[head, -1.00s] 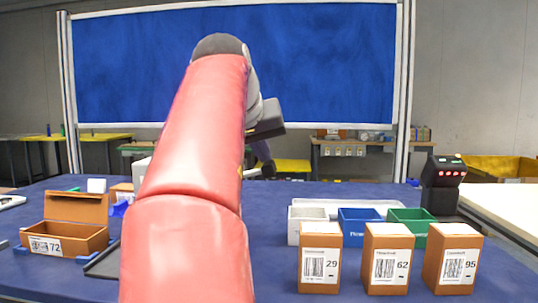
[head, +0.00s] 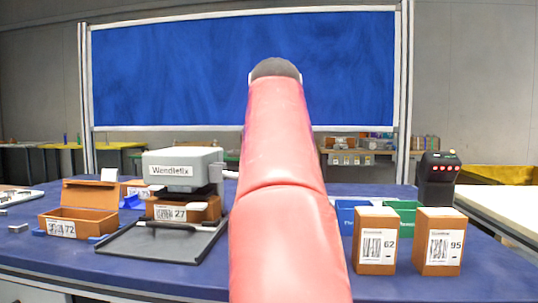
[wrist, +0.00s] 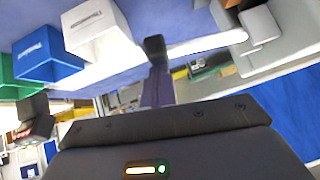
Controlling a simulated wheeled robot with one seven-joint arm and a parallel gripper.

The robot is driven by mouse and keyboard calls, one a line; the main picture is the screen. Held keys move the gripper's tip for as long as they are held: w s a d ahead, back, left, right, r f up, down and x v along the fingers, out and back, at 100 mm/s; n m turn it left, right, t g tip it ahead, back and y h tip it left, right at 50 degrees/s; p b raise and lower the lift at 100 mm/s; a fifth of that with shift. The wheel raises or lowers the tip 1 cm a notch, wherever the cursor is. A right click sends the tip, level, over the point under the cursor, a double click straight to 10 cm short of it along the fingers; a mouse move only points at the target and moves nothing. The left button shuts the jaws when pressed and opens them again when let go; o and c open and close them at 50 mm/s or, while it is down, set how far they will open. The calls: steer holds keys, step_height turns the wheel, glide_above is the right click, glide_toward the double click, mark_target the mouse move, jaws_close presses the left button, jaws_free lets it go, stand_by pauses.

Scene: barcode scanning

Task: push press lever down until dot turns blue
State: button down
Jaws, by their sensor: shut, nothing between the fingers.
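The grey press (head: 183,168), labelled Wendlefix, stands left of my red arm in the head view. A brown box marked 27 (head: 180,211) sits under its head. A pale bar that looks like the lever (head: 230,174) sticks out at the press's right side, partly behind my arm. I cannot make out a coloured dot on the press. A grey machine part, probably the press (wrist: 260,25), shows at the upper right in the wrist view. My gripper (wrist: 155,50) is shut and empty there, apart from that part. My arm hides it in the head view.
A dark tray (head: 165,240) lies before the press, an open brown box 72 (head: 80,221) to its left. Boxes 62 (head: 376,241) and 95 (head: 437,241) stand at right, before the blue bin (head: 347,205) and green bin (head: 404,207). A black scanner (head: 437,180) stands behind.

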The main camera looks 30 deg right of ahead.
steer(key=f+b, duration=0.1)
steer(key=f+y+b, duration=0.1)
steer(key=f, duration=0.1)
steer(key=shift+d+m+t+b, duration=0.2)
steer(key=shift+m+t+b, duration=0.1)
steer(key=shift+t+b, duration=0.1)
steer(key=f+y+b, duration=0.1)
steer(key=b, duration=0.1)
steer(key=shift+a+f+m+t+b, duration=0.1)
steer(key=shift+f+m+t+b, duration=0.2)
steer(key=shift+m+t+b, duration=0.1)
steer(key=shift+a+f+y+b, duration=0.15)
steer(key=shift+f+y+b, duration=0.25)
steer(key=shift+f+b, duration=0.15)
steer(key=shift+w+a+m+t, duration=0.1)
steer(key=shift+m+t, duration=0.2)
steer(key=shift+w+a, duration=0.1)
steer(key=shift+a, duration=0.15)
steer(key=s+d+r+p, duration=0.1)
steer(key=s+r+p, duration=0.3)
steer(key=s+r, duration=0.5)
step_height(320, 180, up, 2)
steer(key=shift+r+p, duration=0.1)
steer(key=shift+p, duration=0.2)
steer(key=shift+s+d, duration=0.1)
